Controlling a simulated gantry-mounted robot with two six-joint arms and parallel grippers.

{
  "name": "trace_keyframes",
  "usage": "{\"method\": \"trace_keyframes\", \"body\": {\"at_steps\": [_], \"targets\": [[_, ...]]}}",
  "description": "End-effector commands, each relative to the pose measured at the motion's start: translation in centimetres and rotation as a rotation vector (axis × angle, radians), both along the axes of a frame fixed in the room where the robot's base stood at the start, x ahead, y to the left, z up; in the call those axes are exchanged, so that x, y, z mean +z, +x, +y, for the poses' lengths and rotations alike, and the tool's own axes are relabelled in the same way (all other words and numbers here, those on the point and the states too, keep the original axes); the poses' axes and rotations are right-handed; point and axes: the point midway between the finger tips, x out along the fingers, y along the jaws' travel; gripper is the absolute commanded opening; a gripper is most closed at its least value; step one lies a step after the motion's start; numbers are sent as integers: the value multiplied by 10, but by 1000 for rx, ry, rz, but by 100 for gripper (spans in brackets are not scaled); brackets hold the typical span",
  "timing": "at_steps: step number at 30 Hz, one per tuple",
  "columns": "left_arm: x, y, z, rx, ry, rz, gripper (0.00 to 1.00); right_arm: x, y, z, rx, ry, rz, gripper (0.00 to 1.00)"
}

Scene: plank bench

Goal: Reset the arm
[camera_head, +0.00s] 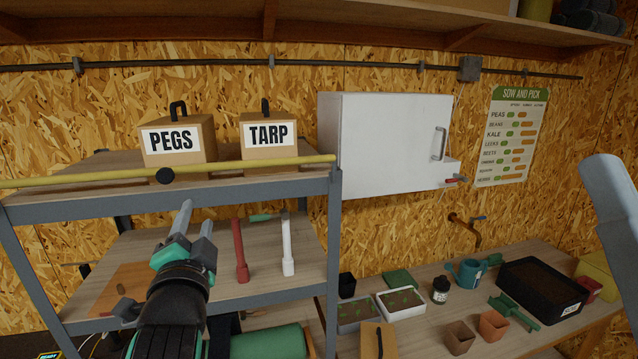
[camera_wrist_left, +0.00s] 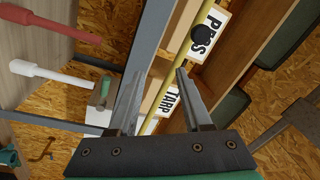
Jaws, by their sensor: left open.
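My left gripper (camera_head: 197,217) is in front of the grey-framed shelf at the left. Its two grey fingers point up and are apart with nothing between them. It also shows open and empty in the left wrist view (camera_wrist_left: 160,73), with the yellow bar and the labelled boxes beyond its fingers. A red handled tool (camera_head: 241,255) and a white handled tool (camera_head: 288,255) are on the lower shelf, to the right of the gripper and apart from it. My right gripper is not visible.
The PEGS box (camera_head: 171,141) and TARP box (camera_head: 268,135) stand on the upper shelf behind a yellow bar (camera_head: 260,164). A white cabinet (camera_head: 388,140) hangs on the wall. Seedling trays (camera_head: 355,318), pots (camera_head: 458,337) and a teal watering can (camera_head: 469,272) crowd the bench at right.

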Motion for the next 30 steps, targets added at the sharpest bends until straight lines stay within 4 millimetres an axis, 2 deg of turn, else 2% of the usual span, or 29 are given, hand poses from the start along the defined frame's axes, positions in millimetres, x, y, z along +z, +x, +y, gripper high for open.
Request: {"method": "trace_keyframes", "body": {"at_steps": [1,5,6,9,12,13,15,18,30], "targets": [[23,-23,6,-37,-93,-106,49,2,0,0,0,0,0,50],[82,-100,7,-211,-355,-389,49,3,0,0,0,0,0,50],[99,-128,4,-285,-433,-474,49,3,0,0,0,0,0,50],[134,-197,-11,-492,-608,-644,49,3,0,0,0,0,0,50],[157,-246,-24,-673,-739,-742,49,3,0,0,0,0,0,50],[161,-256,-28,-724,-779,-757,49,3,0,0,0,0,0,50],[161,-257,-33,-791,-874,-745,49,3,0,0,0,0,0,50],[161,-256,-33,-807,-919,-743,49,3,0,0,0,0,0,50],[161,-256,-32,-805,-918,-743,49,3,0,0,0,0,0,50]]}}
